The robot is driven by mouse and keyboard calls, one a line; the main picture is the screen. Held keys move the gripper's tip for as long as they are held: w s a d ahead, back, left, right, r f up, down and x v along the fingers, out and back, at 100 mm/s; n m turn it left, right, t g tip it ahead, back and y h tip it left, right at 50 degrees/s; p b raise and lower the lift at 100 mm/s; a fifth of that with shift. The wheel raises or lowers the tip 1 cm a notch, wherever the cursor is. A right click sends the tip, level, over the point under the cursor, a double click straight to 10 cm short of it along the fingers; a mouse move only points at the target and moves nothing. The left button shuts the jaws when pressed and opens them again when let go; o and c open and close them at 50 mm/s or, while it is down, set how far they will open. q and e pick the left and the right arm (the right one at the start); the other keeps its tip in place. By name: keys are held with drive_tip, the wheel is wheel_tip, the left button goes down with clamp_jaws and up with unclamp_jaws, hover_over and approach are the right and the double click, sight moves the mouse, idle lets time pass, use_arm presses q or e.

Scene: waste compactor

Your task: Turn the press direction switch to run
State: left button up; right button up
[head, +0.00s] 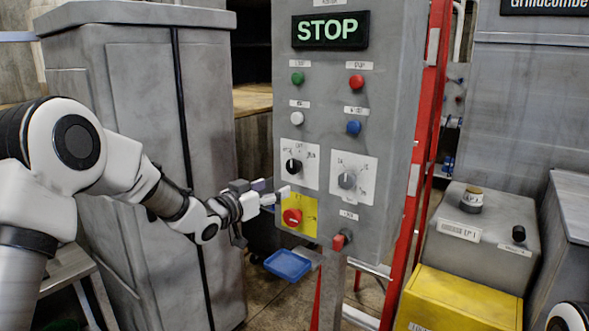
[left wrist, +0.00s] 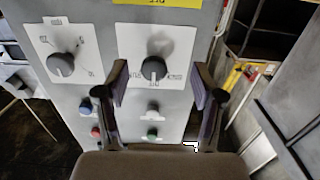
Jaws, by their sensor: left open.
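A black rotary knob (head: 294,166) sits on a white plate on the upright grey control panel (head: 335,110). A grey knob (head: 347,181) sits on the plate to its right. Their labels are too small to read in the head view. My left gripper (head: 273,194) is open, just in front of the panel, low and left of the black knob. In the left wrist view, the panel appears upside down, and the black knob (left wrist: 156,69) lies between the two open fingers, apart from them. Its white pointer line points down in that view. My right gripper is out of view.
A red emergency button (head: 292,216) on a yellow plate is close below my left gripper. Green, red, white and blue buttons sit above the knobs. A lit STOP display (head: 331,30) tops the panel. A red frame (head: 415,190) stands right of it, a grey cabinet (head: 150,150) left.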

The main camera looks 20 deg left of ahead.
sight(291, 168)
use_arm(q)
wheel_tip(291, 168, up, 4)
drive_tip(key=d, duration=0.1)
drive_tip(key=shift+t, duration=0.3)
drive_tip(key=p+x, duration=0.1)
drive_tip(key=x, duration=0.1)
drive_tip(key=p+x, duration=0.1)
drive_tip(key=x, duration=0.1)
drive_tip(key=p+x, duration=0.1)
drive_tip(key=x, duration=0.1)
drive_tip(key=shift+w+a+f, duration=0.2)
drive_tip(key=shift+w+f, duration=0.05)
drive_tip(key=shift+f, duration=0.1)
drive_tip(key=shift+w+d, duration=0.1)
drive_tip(key=shift+d+r, duration=0.15)
drive_tip(key=shift+r, duration=0.05)
drive_tip(key=shift+f, duration=0.1)
drive_tip(key=c, duration=1.1)
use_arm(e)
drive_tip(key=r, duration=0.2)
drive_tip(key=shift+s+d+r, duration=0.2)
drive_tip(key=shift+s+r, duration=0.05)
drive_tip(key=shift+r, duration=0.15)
